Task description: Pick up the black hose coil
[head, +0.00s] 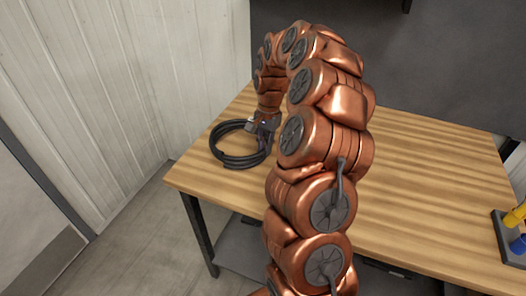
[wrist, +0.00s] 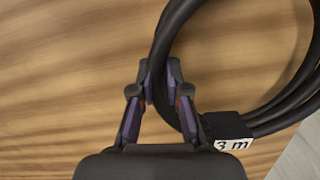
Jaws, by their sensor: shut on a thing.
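The black hose coil (head: 238,161) lies on the wooden table near its left corner in the head view. In the wrist view the coil (wrist: 160,45) runs down from the top between my fingers and curves round to the right. It carries a white tag reading "3 m". My gripper (wrist: 160,90) is shut on the left side of the coil, with one finger on each side of the hose. In the head view my gripper (head: 262,128) is partly hidden by my arm at the coil's right edge. I cannot tell whether the coil is clear of the tabletop.
The wooden table (head: 430,170) has free room to the right of my arm. A dark holder with yellow and blue items (head: 512,225) stands at the right edge. A white panelled wall (head: 110,80) is on the left, and a dark panel (head: 430,70) is behind the table.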

